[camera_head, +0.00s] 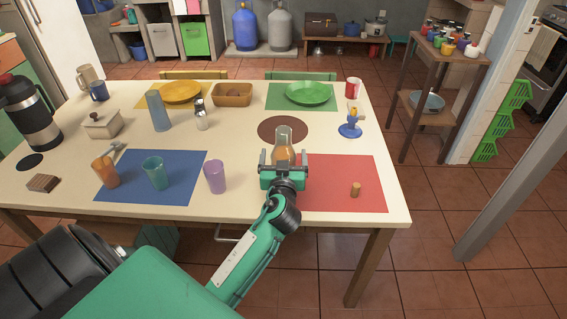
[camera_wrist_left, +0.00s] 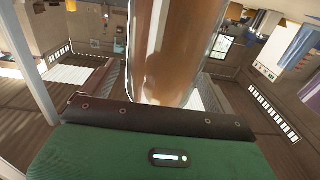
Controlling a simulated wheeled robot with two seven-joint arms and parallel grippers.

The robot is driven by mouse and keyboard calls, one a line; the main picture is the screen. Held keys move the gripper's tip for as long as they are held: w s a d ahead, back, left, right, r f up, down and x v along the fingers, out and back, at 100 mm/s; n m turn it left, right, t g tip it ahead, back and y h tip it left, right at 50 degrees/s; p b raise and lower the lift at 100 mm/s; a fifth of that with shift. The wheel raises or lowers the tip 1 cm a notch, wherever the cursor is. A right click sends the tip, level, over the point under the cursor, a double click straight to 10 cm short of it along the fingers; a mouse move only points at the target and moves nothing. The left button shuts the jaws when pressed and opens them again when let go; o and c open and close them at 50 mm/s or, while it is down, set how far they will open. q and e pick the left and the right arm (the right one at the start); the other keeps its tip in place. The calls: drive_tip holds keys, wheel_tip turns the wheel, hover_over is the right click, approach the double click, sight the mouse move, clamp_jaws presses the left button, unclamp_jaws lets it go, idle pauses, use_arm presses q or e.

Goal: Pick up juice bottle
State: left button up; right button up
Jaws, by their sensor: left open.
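The juice bottle (camera_head: 284,137) is clear glass with orange-brown juice inside. It stands upright near the middle of the table, between the brown round mat and the red placemat. My left gripper (camera_head: 283,161) is open, with one finger on each side of the bottle's lower part. The gripper hides the bottle's base in the head view. In the left wrist view the bottle (camera_wrist_left: 178,45) fills the upper middle, in front of the gripper's palm and between the fingers. I cannot tell whether the fingers touch it. My right gripper is not in view.
A purple cup (camera_head: 215,177) stands left of my gripper, with a teal cup (camera_head: 155,173) and an orange cup (camera_head: 106,172) farther left. A small cork-like piece (camera_head: 355,189) is on the red placemat (camera_head: 335,169). A blue stand (camera_head: 350,130) is at right.

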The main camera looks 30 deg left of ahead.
use_arm(q)
drive_tip(key=shift+c, duration=0.2)
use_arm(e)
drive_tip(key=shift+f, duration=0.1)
use_arm(q)
drive_tip(key=shift+w+r, duration=0.1)
drive_tip(key=c, duration=1.5)
drive_tip(key=shift+r, duration=0.1)
